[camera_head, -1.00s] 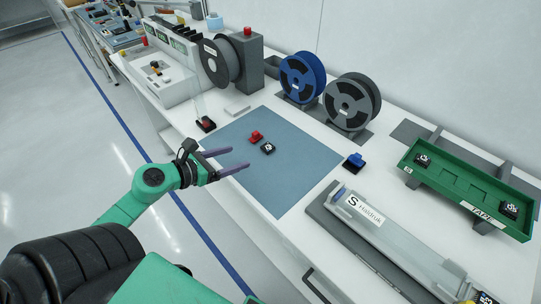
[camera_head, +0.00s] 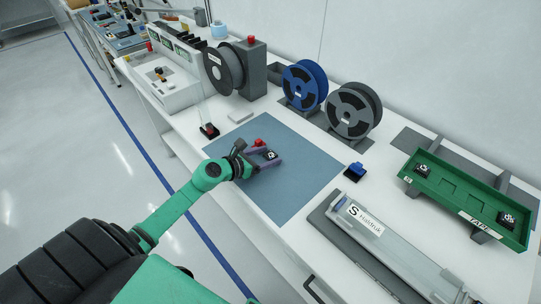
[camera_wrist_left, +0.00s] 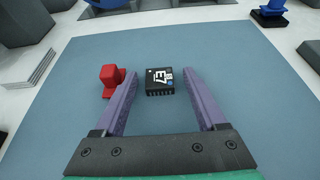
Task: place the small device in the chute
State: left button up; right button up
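The small device is a black block with white marks (camera_wrist_left: 159,81) on the blue mat (camera_wrist_left: 240,120). In the head view the device (camera_head: 270,155) lies at the fingertips of my left gripper (camera_head: 266,158). In the left wrist view the gripper (camera_wrist_left: 157,78) is open, its purple fingers on either side of the device, with a gap showing on the right. The chute labelled "S" (camera_head: 385,245) is a long sloped grey channel at the front right of the bench. My right gripper is not seen.
A red part (camera_wrist_left: 109,78) sits on the mat close outside the left finger. A blue-topped black part (camera_head: 355,171) lies beside the mat. A green tray (camera_head: 455,187) holds two black devices. Reels (camera_head: 304,84) stand behind. The mat's front area is clear.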

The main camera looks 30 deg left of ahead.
pick_arm(q)
grip_shut()
notch_tip(320, 180, up, 12)
jog(key=p, duration=0.5)
notch_tip(320, 180, up, 8)
send_over(267, 157)
jog(key=s+d+f+n+y, duration=0.1)
jog(key=s+d+f, duration=0.2)
jog(key=s+f, duration=0.1)
jog(key=s+d+f+n+y, duration=0.1)
jog(key=s+d+f, duration=0.2)
jog(key=s+f, duration=0.2)
jog(key=s+d+f+n+y, duration=0.1)
jog(key=s+d+f+y, duration=0.1)
jog(key=s+f, duration=0.3)
jog(key=shift+s+d+t, duration=0.15)
jog(key=shift+d+t, duration=0.15)
jog(key=shift+d, duration=0.4)
jog(key=shift+s+n, duration=0.35)
jog(key=shift+n, duration=0.05)
jog(key=shift+a+f, duration=0.1)
jog(key=shift+a, duration=0.1)
